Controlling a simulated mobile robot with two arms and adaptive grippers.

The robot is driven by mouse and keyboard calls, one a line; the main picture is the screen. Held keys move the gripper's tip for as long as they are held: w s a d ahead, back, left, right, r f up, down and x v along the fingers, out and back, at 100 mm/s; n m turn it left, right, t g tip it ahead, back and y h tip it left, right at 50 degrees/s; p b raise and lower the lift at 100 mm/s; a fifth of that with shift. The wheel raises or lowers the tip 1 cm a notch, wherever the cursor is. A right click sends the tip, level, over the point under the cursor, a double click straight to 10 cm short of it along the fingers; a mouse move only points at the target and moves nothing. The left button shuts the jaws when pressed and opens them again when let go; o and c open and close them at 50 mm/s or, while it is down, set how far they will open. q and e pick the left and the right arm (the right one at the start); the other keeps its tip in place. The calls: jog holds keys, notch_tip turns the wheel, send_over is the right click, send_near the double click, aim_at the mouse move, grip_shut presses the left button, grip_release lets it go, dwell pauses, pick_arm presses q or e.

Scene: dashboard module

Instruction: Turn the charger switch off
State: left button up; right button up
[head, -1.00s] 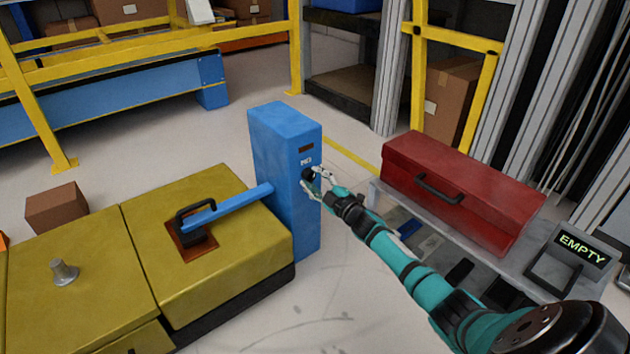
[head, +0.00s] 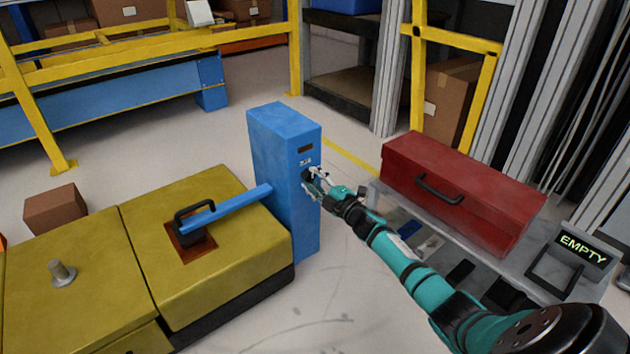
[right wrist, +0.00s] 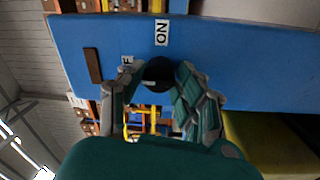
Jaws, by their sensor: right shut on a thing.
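The blue charger box (head: 285,185) stands upright beside the yellow machine, with a dark slot and small white labels on its front face. A round black switch knob (right wrist: 158,70) sits on that face in the right wrist view. An ON label (right wrist: 161,32) shows beside it, and a second label ending in F (right wrist: 127,64) is partly covered by a finger. My right gripper (head: 309,182) is at the face, its fingers shut around the knob; in the head view the fingers largely hide the knob. My left gripper is out of view.
The yellow machine (head: 225,280) with a black handle and a blue arm reaching to the box is at the left. A red toolbox (head: 455,190) sits on a grey bench at the right, near an EMPTY sign (head: 583,249). Open floor lies behind the box.

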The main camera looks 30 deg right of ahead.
jog(key=shift+f, duration=0.1)
jog(key=o, duration=1.1)
jog(key=shift+o, duration=0.2)
jog(key=s, duration=1.2)
jog(key=shift+d+f, duration=0.3)
jog(key=shift+d, duration=0.15)
